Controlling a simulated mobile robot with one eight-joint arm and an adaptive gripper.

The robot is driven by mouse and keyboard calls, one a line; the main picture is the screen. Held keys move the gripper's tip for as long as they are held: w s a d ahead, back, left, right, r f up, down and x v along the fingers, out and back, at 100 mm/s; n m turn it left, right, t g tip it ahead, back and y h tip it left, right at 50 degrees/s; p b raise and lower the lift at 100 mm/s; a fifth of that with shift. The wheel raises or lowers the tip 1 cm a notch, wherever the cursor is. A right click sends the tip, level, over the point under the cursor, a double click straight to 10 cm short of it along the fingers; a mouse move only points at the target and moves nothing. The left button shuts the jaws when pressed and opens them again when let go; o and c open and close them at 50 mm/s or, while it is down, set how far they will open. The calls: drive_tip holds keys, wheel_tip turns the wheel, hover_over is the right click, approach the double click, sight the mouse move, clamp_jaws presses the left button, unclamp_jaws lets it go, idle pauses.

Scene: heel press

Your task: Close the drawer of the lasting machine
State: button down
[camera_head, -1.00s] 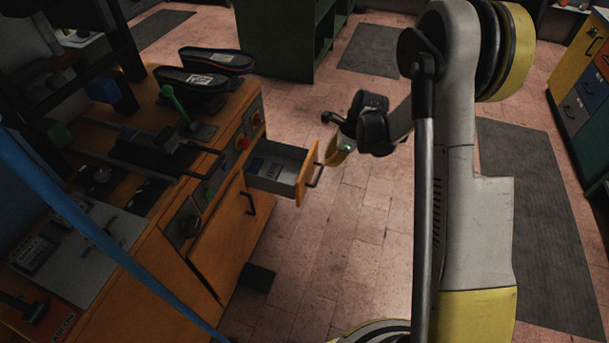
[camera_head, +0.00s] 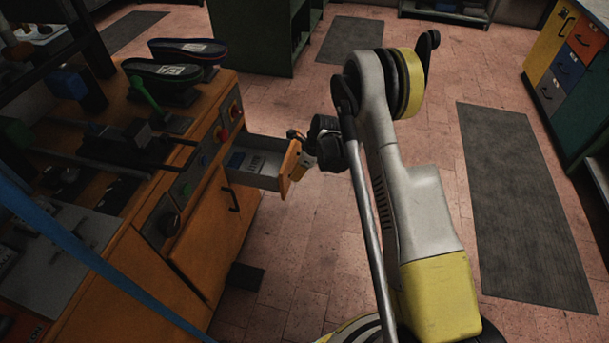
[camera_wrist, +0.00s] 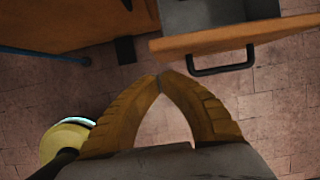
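The drawer (camera_head: 255,172) of the orange lasting machine (camera_head: 205,235) stands pulled out, with a grey inside and an orange front panel. In the wrist view the drawer front (camera_wrist: 235,38) crosses the upper right, with its black handle (camera_wrist: 222,66) below it. My gripper (camera_wrist: 163,75) has its two orange fingers meeting at the tips, with nothing between them. The tips are just left of the handle in the wrist view; contact with the drawer front cannot be made out. In the head view my gripper (camera_head: 300,165) is at the drawer front and partly hides it.
Two shoe soles (camera_head: 165,70) and a green lever (camera_head: 147,95) are on the machine top. A blue bar (camera_head: 100,275) crosses the lower left. Green shelving (camera_head: 250,35) stands behind, and a drawer cabinet (camera_head: 575,65) stands at right. Tiled floor with a dark mat (camera_head: 520,200) lies clear.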

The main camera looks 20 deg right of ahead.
drive_tip(key=shift+w+a, duration=0.5)
drive_tip(key=shift+a, duration=0.35)
drive_tip(key=shift+a, duration=0.1)
